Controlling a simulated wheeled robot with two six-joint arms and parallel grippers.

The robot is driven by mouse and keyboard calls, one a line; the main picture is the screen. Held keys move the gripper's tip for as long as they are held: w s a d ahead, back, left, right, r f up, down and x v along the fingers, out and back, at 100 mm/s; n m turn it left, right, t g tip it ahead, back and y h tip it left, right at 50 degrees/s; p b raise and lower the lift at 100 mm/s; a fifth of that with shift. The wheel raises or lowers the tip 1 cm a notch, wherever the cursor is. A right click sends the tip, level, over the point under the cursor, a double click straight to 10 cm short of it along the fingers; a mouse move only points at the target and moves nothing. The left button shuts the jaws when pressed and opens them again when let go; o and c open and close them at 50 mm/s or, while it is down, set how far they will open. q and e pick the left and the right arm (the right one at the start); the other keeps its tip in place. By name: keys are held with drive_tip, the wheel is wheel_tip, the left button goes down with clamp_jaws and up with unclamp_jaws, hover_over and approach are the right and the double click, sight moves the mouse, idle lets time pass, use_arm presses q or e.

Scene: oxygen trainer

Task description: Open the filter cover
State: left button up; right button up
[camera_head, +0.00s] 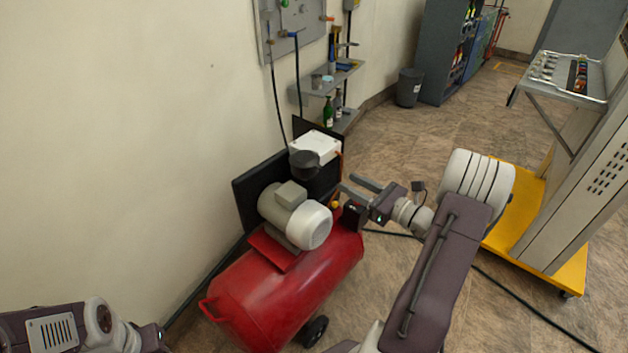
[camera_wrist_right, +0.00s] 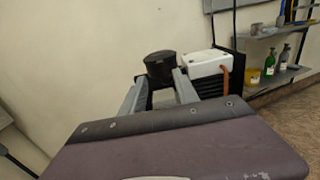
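The filter cover (camera_head: 304,164) is a round black cap on top of the red air compressor (camera_head: 265,300), beside a white box (camera_head: 315,147). The cap also shows in the right wrist view (camera_wrist_right: 160,66), upright and seated. My right gripper (camera_head: 348,181) is open and empty, to the right of the cap with its fingers pointing toward it. In the wrist view its two fingers (camera_wrist_right: 159,78) frame the cap's lower part, and a gap to the cap shows in the head view. My left gripper (camera_head: 161,335) is at the bottom left; its fingers are not clearly seen.
A grey motor (camera_head: 294,216) sits on the compressor just in front of the cap. The wall is close behind, with shelves (camera_head: 328,83) holding bottles. A yellow-based cabinet (camera_head: 540,230) stands at the right. Dark hoses lie on the floor.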

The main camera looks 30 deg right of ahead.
approach(308, 160)
drive_tip(key=x, duration=0.4)
drive_tip(key=shift+s+d+f, duration=0.1)
drive_tip(key=shift+d+f, duration=0.1)
drive_tip(key=shift+f, duration=0.15)
clamp_jaws()
idle(1.2)
